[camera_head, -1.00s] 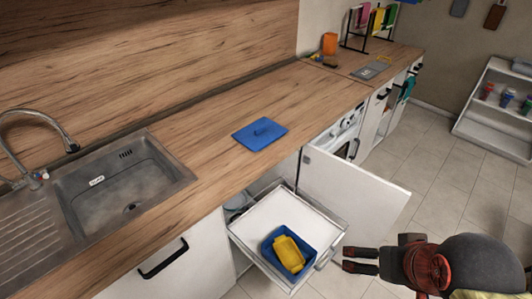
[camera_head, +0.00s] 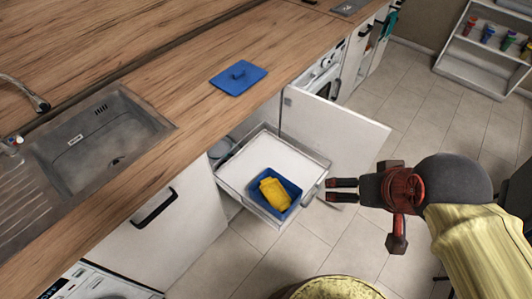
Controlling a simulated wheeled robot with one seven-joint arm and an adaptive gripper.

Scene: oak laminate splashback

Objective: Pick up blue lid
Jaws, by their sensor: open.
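My gripper (camera_head: 343,190) is open and empty. It shows in front of the counter, to the right of the pulled-out drawer and below and right of the lid in the picture, well apart from it. Its two dark fingers point left. Nothing hides the lid.
An open drawer (camera_head: 235,172) holds a blue container (camera_head: 288,188) with a yellow item (camera_head: 273,191) in it. A cabinet door (camera_head: 335,133) stands open beside it. The sink (camera_head: 85,145) is at left. A white shelf (camera_head: 470,62) stands far right. The floor between is clear.

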